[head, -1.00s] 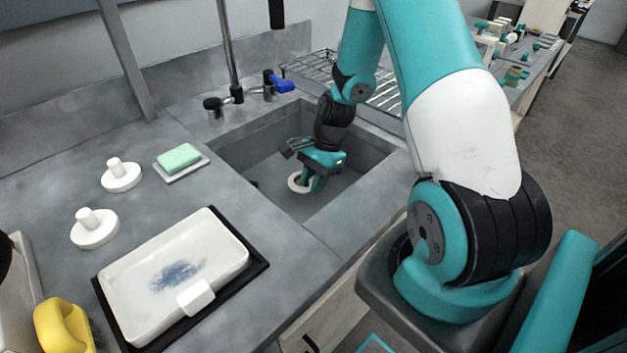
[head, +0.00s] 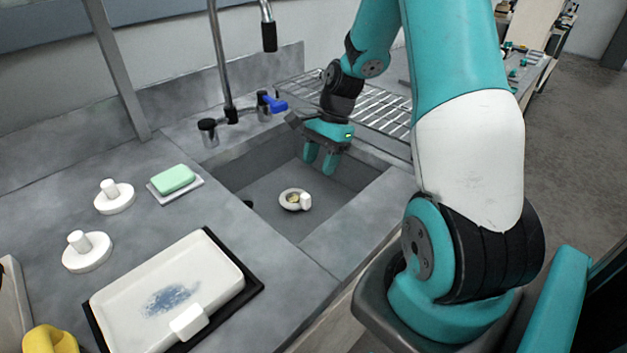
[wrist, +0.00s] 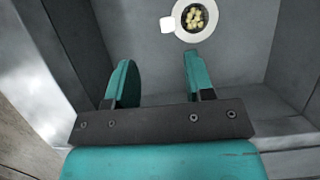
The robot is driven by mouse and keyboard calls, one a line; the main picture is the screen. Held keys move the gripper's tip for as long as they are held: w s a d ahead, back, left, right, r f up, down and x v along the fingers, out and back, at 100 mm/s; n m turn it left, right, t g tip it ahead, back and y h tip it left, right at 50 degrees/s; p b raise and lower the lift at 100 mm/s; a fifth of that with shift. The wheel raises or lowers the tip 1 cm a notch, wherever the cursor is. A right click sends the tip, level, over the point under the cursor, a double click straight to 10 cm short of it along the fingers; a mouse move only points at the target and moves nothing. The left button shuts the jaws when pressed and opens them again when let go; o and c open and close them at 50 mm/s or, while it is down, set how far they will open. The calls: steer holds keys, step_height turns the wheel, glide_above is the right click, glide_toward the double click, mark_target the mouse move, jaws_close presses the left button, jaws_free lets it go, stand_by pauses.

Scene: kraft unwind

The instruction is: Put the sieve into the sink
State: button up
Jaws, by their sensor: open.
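The sieve (head: 289,201) is a small white ring with a white block-like handle on its side. It lies on the floor of the grey sink (head: 262,187). In the wrist view the sieve (wrist: 207,12) shows at the top edge, with pale yellow pieces in its dark middle. My gripper (head: 320,170) is above the sink, behind and to the right of the sieve and apart from it. Its two teal fingers, also in the wrist view (wrist: 158,82), are spread with nothing between them.
A tap with a blue lever (head: 272,104) stands behind the sink, and a wire rack (head: 385,108) lies at the back right. On the counter left of the sink are a green sponge (head: 172,178), two white knobbed discs (head: 114,197) and a white tray (head: 165,298).

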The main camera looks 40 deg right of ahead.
steer(key=s+a+r+n, duration=0.2)
steer(key=a+r+n, duration=0.45)
steer(key=a, duration=0.25)
steer(key=s+a+r+n, duration=0.3)
steer(key=a+r+n, duration=0.35)
steer(key=a, duration=0.25)
steer(key=s+a+r+n, duration=0.3)
steer(key=s+a+n, duration=0.6)
steer(key=s+n, duration=0.2)
steer(key=shift+s+a+r+n, duration=0.2)
steer(key=shift+s+a+n, duration=0.1)
steer(key=shift+s+n, duration=0.1)
step_height(320, 180, up, 3)
steer(key=p, duration=0.2)
steer(key=shift+f+p, duration=0.2)
steer(key=shift+p, duration=0.1)
